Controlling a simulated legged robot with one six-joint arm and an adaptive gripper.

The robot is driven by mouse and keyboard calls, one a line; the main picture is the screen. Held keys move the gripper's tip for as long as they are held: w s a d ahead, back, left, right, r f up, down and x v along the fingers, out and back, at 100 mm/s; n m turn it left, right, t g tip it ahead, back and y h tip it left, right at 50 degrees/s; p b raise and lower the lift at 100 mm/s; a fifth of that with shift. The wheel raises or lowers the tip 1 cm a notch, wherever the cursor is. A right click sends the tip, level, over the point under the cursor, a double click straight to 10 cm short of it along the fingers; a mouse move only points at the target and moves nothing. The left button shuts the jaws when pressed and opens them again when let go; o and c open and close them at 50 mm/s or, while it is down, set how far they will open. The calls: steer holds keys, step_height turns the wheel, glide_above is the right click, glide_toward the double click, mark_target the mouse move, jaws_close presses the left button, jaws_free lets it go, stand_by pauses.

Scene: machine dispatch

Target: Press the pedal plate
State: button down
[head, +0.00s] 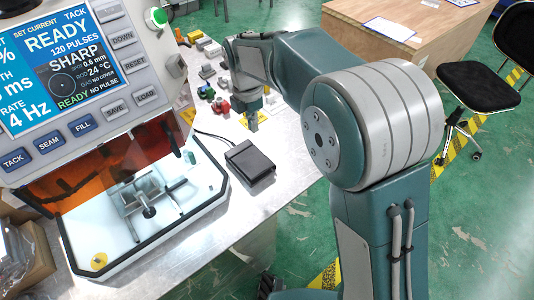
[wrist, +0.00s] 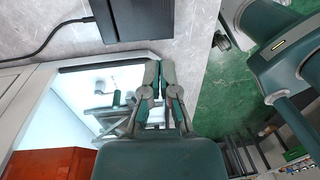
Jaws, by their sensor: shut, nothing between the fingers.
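The pedal is a black, box-shaped plate (head: 250,166) with a cable at its left, lying on the grey metal table near its right edge. My gripper (head: 253,126) points down just beyond the pedal in the head view, apart from it in the picture. In the wrist view the pedal (wrist: 142,18) is at the top, cut off by the frame edge. There the fingertips (wrist: 159,68) are shut and empty, a little below the pedal in the picture. How high the fingertips are above the table I cannot tell.
The welding machine (head: 120,115) with its screen and lit white chamber stands left of the pedal. Several small coloured parts (head: 207,90) lie on the table (head: 190,247) behind. A wooden bench (head: 425,25) and a black chair (head: 480,80) stand on the green floor at right.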

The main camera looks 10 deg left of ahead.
mark_target(258, 166)
steer(key=f, duration=0.9)
steer(key=s+f, duration=0.1)
steer(key=f, duration=0.3)
steer(key=shift+d+f, duration=0.3)
steer(key=shift+d, duration=0.05)
steer(key=shift+f, duration=0.2)
